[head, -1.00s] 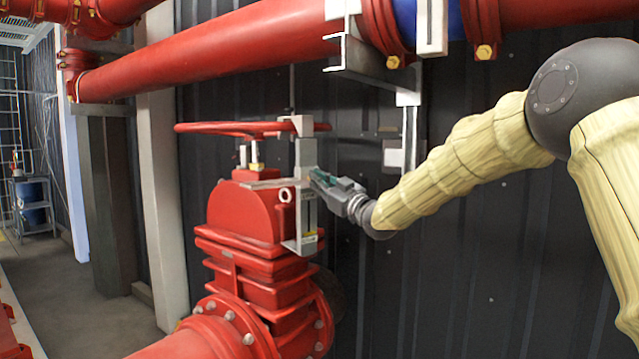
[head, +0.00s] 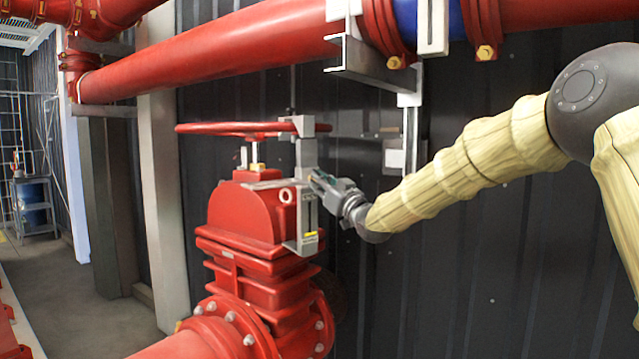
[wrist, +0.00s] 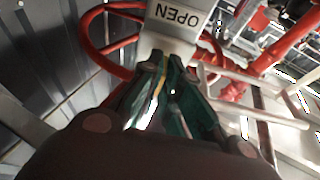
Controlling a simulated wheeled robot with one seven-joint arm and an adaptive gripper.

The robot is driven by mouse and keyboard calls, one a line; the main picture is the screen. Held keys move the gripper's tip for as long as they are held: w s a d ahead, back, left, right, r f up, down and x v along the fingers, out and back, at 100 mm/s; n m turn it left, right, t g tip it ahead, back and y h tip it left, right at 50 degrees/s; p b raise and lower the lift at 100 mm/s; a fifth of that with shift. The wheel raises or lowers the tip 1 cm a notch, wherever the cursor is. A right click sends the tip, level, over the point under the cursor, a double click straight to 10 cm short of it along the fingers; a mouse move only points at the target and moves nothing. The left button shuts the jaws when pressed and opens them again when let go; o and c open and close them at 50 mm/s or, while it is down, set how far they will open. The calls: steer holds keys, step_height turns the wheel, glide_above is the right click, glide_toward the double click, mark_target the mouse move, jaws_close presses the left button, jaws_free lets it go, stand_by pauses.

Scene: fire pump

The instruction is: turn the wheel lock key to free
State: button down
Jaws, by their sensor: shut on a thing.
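The red handwheel (head: 225,128) sits on top of the red valve (head: 250,212); part of its rim also shows in the wrist view (wrist: 92,38). A grey metal lock bracket (head: 306,155) stands upright at the wheel's right side, its top at the rim. In the wrist view a grey plate marked OPEN (wrist: 179,17) is just beyond my fingers. My gripper (head: 318,178) is at the bracket's right side, below the rim. Its fingers (wrist: 168,88) are close together. The key is hidden between or behind the fingers, so its turn position cannot be seen.
A large red pipe (head: 215,60) runs above the wheel, with a metal support bracket (head: 370,70) at its right. The dark corrugated wall (head: 480,270) is close behind the valve. Open floor (head: 75,300) lies to the left.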

steer(key=c, duration=1.6)
jaws_free()
steer(key=shift+d+r, duration=0.1)
steer(key=shift+r, duration=0.05)
steer(key=shift+c, duration=0.2)
steer(key=v, duration=1.2)
steer(key=shift+f, duration=0.2)
